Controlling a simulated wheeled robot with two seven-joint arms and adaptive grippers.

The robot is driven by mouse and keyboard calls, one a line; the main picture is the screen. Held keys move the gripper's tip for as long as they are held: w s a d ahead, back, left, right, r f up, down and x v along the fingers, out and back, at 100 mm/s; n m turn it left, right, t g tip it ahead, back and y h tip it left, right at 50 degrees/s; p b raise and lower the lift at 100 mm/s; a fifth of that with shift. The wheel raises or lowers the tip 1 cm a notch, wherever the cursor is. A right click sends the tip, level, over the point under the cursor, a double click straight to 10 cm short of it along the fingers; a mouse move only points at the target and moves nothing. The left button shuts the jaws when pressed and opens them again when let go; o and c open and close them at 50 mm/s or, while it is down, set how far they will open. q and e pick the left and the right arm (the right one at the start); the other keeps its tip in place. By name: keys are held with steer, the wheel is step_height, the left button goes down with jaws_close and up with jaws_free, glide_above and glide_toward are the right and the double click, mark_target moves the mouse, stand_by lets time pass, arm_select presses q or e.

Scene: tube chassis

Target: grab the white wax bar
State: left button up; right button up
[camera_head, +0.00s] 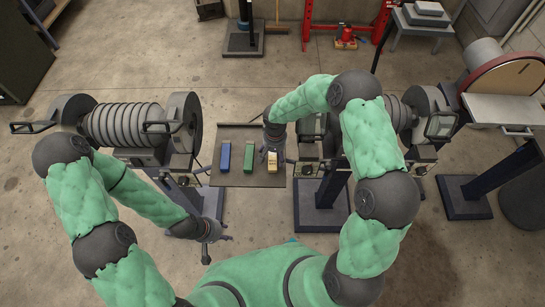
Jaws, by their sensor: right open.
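The white wax bar (272,162) shows as a pale, cream-coloured block on a dark flat board (232,181). A green bar (249,157) and a blue bar (225,157) lie to its left on the same board. My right gripper (272,151) is at the far end of the white bar, with its open fingers on either side of it. The gripper hides the bar's far end, and I cannot tell whether the fingers touch it. My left gripper (222,236) is low, left of centre, away from the bars. Its fingers are too small to read.
Machines with ribbed drums flank the board, one at left (125,125) and one at right, partly behind my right arm. A disc sander (505,80) stands at far right. A red stand (346,38) is at the back. Open concrete floor lies in front of the board.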

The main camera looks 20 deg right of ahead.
steer(key=shift+f, duration=0.15)
steer(key=shift+c, duration=0.3)
steer(key=c, duration=1.3)
